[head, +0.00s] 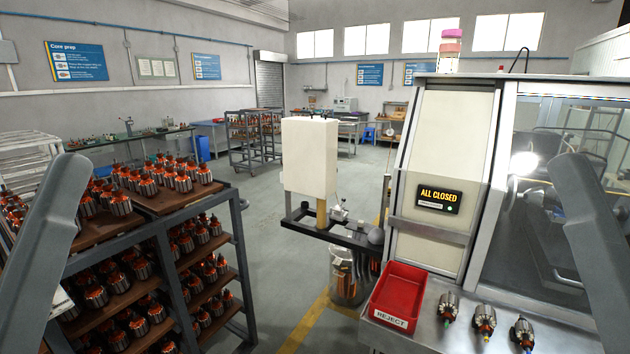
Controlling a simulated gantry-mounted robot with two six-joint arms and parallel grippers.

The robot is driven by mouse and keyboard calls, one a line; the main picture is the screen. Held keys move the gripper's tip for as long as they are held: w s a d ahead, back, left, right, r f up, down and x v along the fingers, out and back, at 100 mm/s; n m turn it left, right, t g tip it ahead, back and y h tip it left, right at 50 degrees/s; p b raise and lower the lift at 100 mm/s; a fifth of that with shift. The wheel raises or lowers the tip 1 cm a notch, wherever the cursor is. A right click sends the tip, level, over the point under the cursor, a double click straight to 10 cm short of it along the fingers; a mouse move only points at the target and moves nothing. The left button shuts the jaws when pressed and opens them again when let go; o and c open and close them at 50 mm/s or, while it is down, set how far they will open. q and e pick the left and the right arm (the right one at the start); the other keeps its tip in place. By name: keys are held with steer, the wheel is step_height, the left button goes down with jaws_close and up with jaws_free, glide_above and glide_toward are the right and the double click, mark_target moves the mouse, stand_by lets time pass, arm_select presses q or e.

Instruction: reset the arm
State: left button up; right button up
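In the head view two grey arm links of mine rise at the left and right edges. Neither gripper shows in the picture, so whether they hold anything is hidden. Armatures with orange windings (183,183) stand in rows on the rack at the left. Three more armatures lie on the metal ledge at the lower right: one beside the red bin (448,306), one in the middle (484,320) and one at the right (522,334).
A red REJECT bin (396,304) sits on the metal ledge, looking empty. The machine's display (438,197) reads ALL CLOSED. The dark-framed rack (208,192) stands at the left. A white box (310,157) stands mid-view. Open floor (275,240) lies between rack and machine.

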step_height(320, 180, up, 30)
steer(key=p, duration=2.6)
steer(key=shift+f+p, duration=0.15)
steer(key=shift+p, duration=0.25)
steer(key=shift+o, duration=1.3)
